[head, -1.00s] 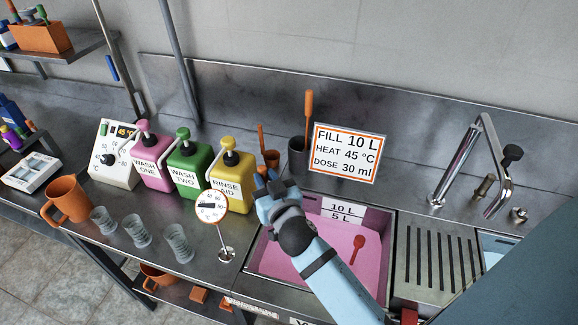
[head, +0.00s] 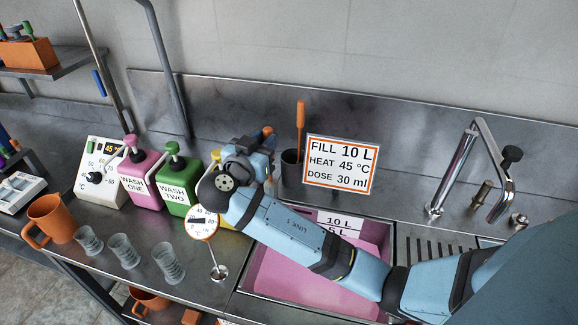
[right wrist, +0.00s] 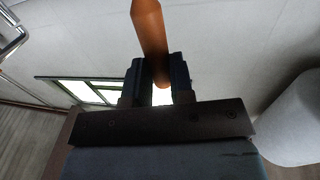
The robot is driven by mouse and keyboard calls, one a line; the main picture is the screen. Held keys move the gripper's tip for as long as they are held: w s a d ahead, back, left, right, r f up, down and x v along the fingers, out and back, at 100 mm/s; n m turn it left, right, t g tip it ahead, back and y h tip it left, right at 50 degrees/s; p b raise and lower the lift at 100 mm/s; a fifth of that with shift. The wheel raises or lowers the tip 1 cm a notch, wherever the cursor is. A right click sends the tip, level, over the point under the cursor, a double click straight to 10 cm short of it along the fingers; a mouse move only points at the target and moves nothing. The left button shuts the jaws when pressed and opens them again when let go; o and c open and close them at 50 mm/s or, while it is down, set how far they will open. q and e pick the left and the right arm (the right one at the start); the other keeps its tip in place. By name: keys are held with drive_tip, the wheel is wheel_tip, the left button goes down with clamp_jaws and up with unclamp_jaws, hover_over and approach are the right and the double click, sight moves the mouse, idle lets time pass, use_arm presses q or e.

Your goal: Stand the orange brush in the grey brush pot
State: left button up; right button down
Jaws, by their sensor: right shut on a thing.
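My right gripper (head: 262,143) is in the middle of the head view, in front of the back wall and left of the grey brush pot (head: 291,172). It is shut on the orange brush, whose orange handle (right wrist: 150,28) shows between the two fingers in the right wrist view. Another orange handle (head: 300,115) stands upright in the pot, apart from the gripper. My left gripper is not in view.
A sign (head: 341,164) stands just right of the pot. The pink-filled sink (head: 290,282) lies below my right arm. Pink (head: 139,180) and green (head: 178,187) pump bottles stand left of the gripper; the yellow one is mostly covered. A dial gauge (head: 202,223) stands in front.

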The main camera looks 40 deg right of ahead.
drive_tip(key=w+a+p+x, duration=0.1)
drive_tip(key=w+p+x, duration=0.1)
drive_tip(key=x, duration=0.7)
drive_tip(key=w+a+p+x, duration=0.1)
drive_tip(key=p+x, duration=0.2)
drive_tip(key=x, duration=0.7)
wheel_tip(320, 180, down, 12)
drive_tip(key=p, duration=0.2)
drive_tip(key=c, duration=1)
unclamp_jaws()
drive_tip(key=shift+r, duration=0.1)
drive_tip(key=v, duration=1.2)
drive_tip(key=shift+b, duration=0.3)
